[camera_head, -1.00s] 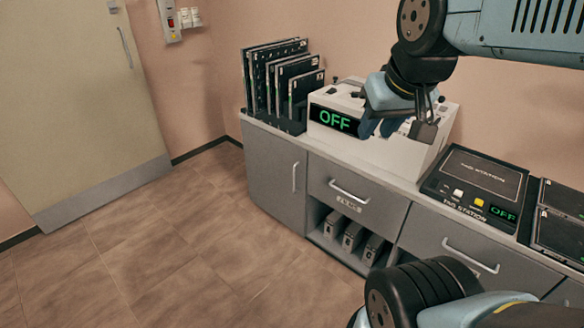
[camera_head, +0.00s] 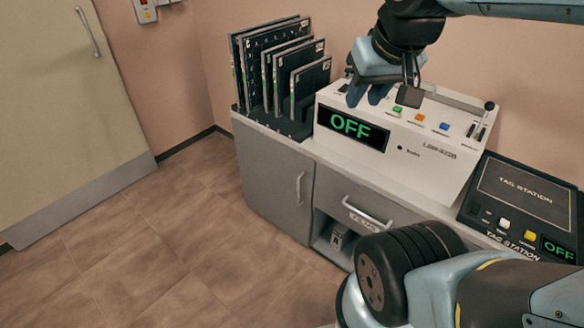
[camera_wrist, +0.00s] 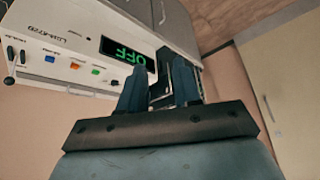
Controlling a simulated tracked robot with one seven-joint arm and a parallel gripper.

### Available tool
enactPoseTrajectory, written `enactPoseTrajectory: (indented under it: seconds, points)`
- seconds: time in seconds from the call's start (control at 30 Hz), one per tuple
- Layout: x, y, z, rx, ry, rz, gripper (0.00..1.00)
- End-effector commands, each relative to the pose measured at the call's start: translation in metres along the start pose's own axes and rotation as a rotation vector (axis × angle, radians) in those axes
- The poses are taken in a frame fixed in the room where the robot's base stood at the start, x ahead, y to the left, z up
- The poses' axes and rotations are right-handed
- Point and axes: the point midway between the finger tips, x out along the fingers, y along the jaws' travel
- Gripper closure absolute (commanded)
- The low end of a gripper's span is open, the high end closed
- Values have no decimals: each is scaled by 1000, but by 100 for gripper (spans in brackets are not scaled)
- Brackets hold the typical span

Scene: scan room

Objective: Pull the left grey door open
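The left grey door (camera_head: 272,185) is the flat cabinet front at the left end of the counter. It is shut, with a vertical metal handle (camera_head: 299,188) near its right edge. The handle also shows at the top of the wrist view (camera_wrist: 162,12).
The white control box (camera_head: 420,135) reads OFF. A rack of dark panels (camera_head: 275,65) stands on the counter above the door. A tag station (camera_head: 520,195) lies to the right. A drawer (camera_head: 360,208) adjoins the door. The tiled floor (camera_head: 180,240) before the cabinet is clear.

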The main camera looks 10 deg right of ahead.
Motion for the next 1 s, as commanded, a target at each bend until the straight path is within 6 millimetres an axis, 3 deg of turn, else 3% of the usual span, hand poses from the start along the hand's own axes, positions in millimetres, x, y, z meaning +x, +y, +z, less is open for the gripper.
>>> enactPoseTrajectory:
  seconds: [0.57,0.77,1.0]
  points:
    - [6,1,-4,-15,-26,5,68]
    - [33,1,-20,-79,-128,37,68]
    - [78,4,-42,-190,-273,98,68]
